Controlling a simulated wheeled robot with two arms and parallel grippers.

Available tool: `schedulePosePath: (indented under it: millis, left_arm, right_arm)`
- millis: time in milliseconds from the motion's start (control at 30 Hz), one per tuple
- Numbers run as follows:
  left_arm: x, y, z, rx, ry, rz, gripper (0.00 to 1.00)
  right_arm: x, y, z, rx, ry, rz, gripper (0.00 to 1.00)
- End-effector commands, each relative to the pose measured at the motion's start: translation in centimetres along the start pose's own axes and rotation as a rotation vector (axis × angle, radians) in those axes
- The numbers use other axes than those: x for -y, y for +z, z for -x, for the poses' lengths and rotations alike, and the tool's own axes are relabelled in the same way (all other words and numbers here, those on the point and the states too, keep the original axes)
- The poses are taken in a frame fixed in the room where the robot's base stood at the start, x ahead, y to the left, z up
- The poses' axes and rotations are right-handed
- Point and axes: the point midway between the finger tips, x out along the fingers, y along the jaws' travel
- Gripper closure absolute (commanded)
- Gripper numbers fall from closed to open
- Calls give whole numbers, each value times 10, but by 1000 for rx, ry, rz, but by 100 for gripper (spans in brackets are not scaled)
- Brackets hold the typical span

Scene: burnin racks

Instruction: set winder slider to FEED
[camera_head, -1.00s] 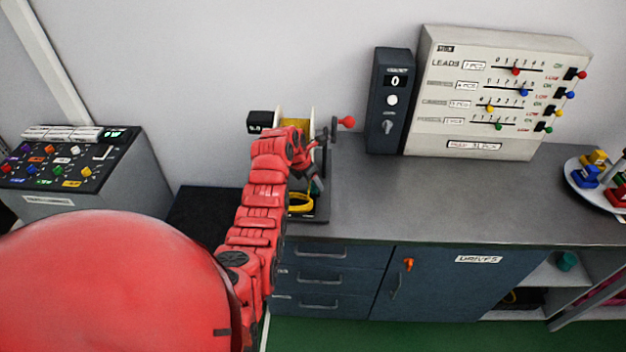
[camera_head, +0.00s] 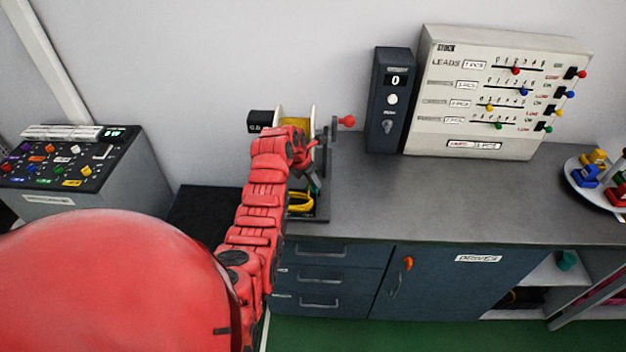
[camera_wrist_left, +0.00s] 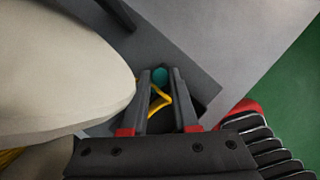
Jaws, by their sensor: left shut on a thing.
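The winder (camera_head: 333,135) stands on the grey bench, with a cream-flanged spool, a red crank knob (camera_head: 347,121) and a small black display (camera_head: 261,122). My left arm covers much of its front. A teal knob (camera_wrist_left: 160,76), which looks like the slider's, shows between the fingertips of my left gripper (camera_wrist_left: 159,84) in the left wrist view. The gripper is shut on it. In the head view the gripper is mostly hidden behind my wrist. The slider's track and FEED label cannot be made out. My right gripper is not in view.
A coil of yellow wire (camera_head: 300,202) lies low at the winder's front. A dark counter box (camera_head: 391,100) and a white LEADS panel (camera_head: 505,95) stand to the right. The bench (camera_head: 440,200) in front of them is clear. A button console (camera_head: 70,170) is at left.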

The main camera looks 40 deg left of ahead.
Motion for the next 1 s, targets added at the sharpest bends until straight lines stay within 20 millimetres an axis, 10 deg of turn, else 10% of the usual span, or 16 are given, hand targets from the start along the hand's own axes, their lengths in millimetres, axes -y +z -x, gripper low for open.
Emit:
schedulePosePath:
  millis: [1000]
  left_arm:
    - [-21,-19,7,1,2,3,100]
  right_arm:
    - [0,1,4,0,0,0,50]
